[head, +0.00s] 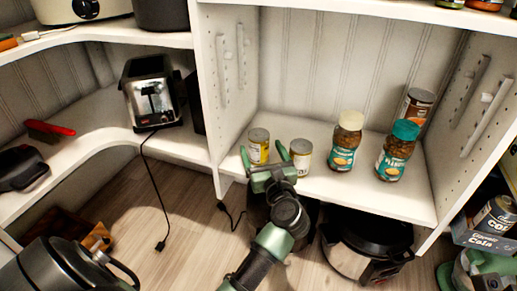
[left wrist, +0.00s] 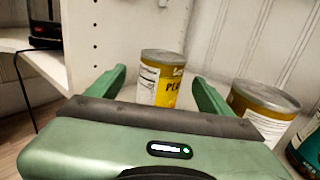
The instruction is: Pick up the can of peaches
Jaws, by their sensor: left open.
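A can with a yellow label (head: 258,147) stands upright on the white shelf near its left wall. In the left wrist view the can (left wrist: 162,80) has a yellow and white label with partly hidden lettering that starts with "P". My left gripper (head: 262,149) is open and empty. Its two green fingers point at this can, which appears between them, a little beyond the tips; I cannot tell if they touch. A second can (head: 300,158) with a pale label stands just right of the right finger; it also shows in the left wrist view (left wrist: 262,112).
Two jars, one white-lidded (head: 345,142) and one teal-lidded (head: 397,150), stand further right, with another can (head: 416,105) behind. The shelf's left wall (head: 210,100) is close to the yellow can. A toaster (head: 151,92) stands left. A dark cooker (head: 367,240) sits below.

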